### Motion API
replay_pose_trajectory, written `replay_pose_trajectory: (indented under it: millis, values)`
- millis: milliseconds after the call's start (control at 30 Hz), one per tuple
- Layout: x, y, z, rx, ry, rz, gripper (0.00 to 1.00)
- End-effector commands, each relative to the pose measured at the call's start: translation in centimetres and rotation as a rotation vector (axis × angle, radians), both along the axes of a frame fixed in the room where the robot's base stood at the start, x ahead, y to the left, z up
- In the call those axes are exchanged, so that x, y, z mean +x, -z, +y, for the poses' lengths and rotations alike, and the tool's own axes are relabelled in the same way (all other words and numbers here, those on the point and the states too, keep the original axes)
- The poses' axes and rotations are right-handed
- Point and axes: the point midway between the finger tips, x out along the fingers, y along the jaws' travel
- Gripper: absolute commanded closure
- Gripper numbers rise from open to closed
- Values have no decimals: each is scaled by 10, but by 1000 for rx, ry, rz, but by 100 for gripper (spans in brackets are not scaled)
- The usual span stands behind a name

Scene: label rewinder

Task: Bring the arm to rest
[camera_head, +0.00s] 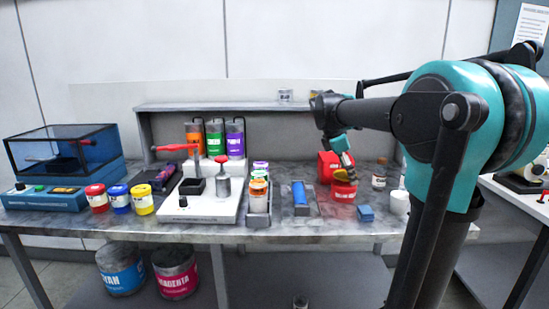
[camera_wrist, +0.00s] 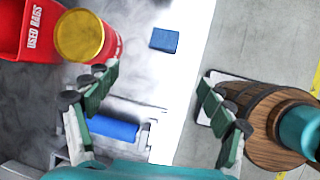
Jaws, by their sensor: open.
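My gripper (camera_head: 344,172) hangs above the right part of the grey marbled bench in the head view, at the end of my raised teal and black arm. It is in front of a red bin and over a red tin. In the wrist view, my gripper's two green-padded fingers (camera_wrist: 157,82) stand wide apart. Nothing is held between them; a bright white strip and bench surface show in the gap. The fingertips are small and partly merge with the tin in the head view, so their clearance from it is hard to judge.
A red "used rags" bin (camera_wrist: 28,28), a red tin with yellow lid (camera_wrist: 80,36), a blue block (camera_wrist: 164,40) and a blue roller (camera_wrist: 112,128) lie near my gripper. A white cup (camera_head: 399,202) stands right. Several ink jars and a white press (camera_head: 205,207) occupy the left.

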Motion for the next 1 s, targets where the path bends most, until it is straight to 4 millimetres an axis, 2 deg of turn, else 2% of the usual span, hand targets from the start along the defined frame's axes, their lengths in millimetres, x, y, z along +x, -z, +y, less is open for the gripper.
replay_pose_trajectory:
  millis: [167,333,467,600,700,833,1000]
  values:
    - [-25,39,4,88,162,-92,18]
    - [-62,90,11,215,399,-209,18]
    - [-110,147,21,365,679,-320,18]
    - [-166,204,33,531,1003,-416,18]
    - [-200,235,42,629,1198,-456,18]
    - [-229,259,50,712,1372,-482,18]
    - [-243,269,54,750,1457,-492,18]
